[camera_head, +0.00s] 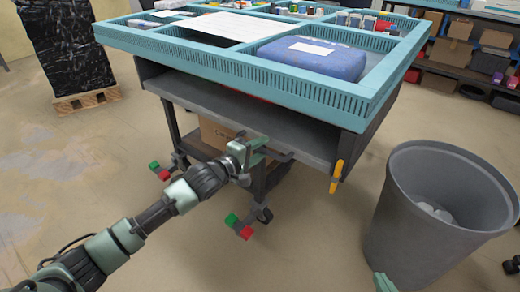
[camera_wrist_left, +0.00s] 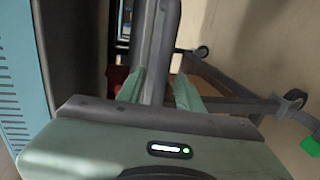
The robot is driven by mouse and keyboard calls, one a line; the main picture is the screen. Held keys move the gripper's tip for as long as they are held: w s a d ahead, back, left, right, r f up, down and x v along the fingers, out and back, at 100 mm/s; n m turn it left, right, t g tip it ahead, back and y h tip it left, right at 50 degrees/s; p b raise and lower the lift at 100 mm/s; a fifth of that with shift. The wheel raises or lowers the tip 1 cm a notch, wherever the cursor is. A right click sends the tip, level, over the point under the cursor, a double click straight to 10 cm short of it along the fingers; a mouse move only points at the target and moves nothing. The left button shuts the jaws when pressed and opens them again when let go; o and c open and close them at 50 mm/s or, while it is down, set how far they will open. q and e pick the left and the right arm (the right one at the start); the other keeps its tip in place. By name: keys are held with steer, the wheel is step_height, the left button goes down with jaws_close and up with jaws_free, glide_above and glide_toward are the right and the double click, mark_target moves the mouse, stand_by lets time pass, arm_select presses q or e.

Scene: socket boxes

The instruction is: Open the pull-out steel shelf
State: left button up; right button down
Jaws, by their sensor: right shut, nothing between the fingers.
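The grey pull-out steel shelf (camera_head: 225,105) sits under the teal-topped workbench (camera_head: 330,95). My left gripper (camera_head: 252,150) is at the shelf's front edge, near its middle. In the left wrist view its two green fingers (camera_wrist_left: 158,92) stand on either side of a long grey bar (camera_wrist_left: 156,45), which looks like the shelf's front edge or handle. I cannot tell whether they press on it. Only a small green part of my right gripper (camera_head: 384,284) shows at the bottom of the head view; it is shut and empty, away from the shelf.
A large grey bin (camera_head: 415,215) stands right of the bench. A yellow handle (camera_head: 337,176) hangs at the bench's right corner. Castors with red and green parts (camera_head: 240,227) stand below. A cardboard box (camera_head: 215,133) is under the shelf. Floor in front is clear.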

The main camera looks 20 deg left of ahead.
arm_select(q)
jaws_close()
steer(key=shift+f, duration=0.1)
stand_by(1.2)
